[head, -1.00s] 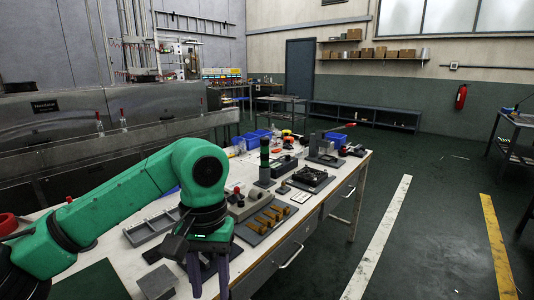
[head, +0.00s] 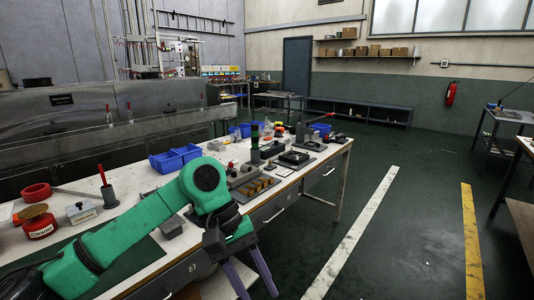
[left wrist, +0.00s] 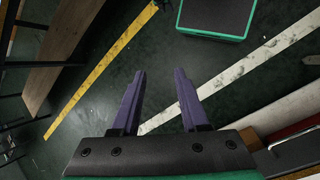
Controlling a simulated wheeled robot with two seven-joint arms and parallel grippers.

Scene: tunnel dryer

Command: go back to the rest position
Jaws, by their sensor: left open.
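My left gripper (head: 250,284) hangs at the front edge of the workbench (head: 150,262), with its purple fingers pointing down. In the left wrist view the two fingers of my left gripper (left wrist: 160,88) are spread apart with nothing between them. Below them is the dark green floor (left wrist: 120,75), with a white stripe (left wrist: 240,68) and a yellow stripe (left wrist: 95,75). My right gripper is in neither view.
On the bench are blue bins (head: 175,159), a red-lidded can (head: 40,226), a red-handled tool (head: 107,188) and a block with brass parts (head: 255,189). The floor right of the bench is open up to another table (head: 516,150).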

